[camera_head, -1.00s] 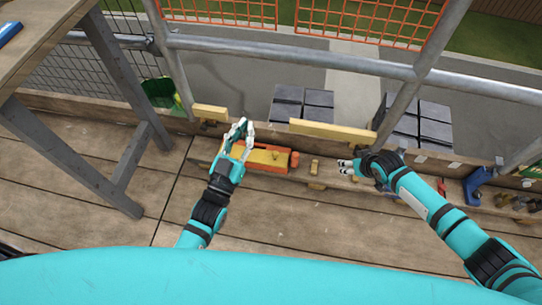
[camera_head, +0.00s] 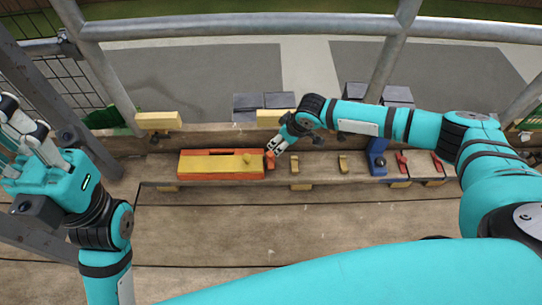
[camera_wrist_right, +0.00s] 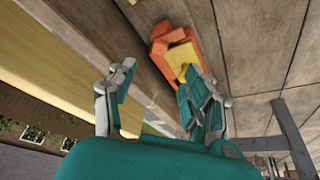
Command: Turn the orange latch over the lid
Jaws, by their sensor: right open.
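A long orange box (camera_head: 222,176) with a yellow lid (camera_head: 208,164) lies on the plank ledge. A small yellow knob (camera_head: 247,158) stands near the lid's right end. The orange latch (camera_head: 270,160) is at the box's right end, beside the lid rather than over it. My right gripper (camera_head: 277,147) is open at the latch; contact cannot be told. In the right wrist view the latch (camera_wrist_right: 160,32) and lid (camera_wrist_right: 184,57) lie beyond the open fingers (camera_wrist_right: 160,85). My left gripper (camera_head: 25,135) is at the far left, away from the box, open and empty.
Small yellow blocks (camera_head: 295,165) and a blue tool (camera_head: 377,158) sit on the ledge to the right, with red-handled tools (camera_head: 402,162) beyond. Metal scaffold poles (camera_head: 240,27) rise behind. The plank floor (camera_head: 250,215) in front is clear.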

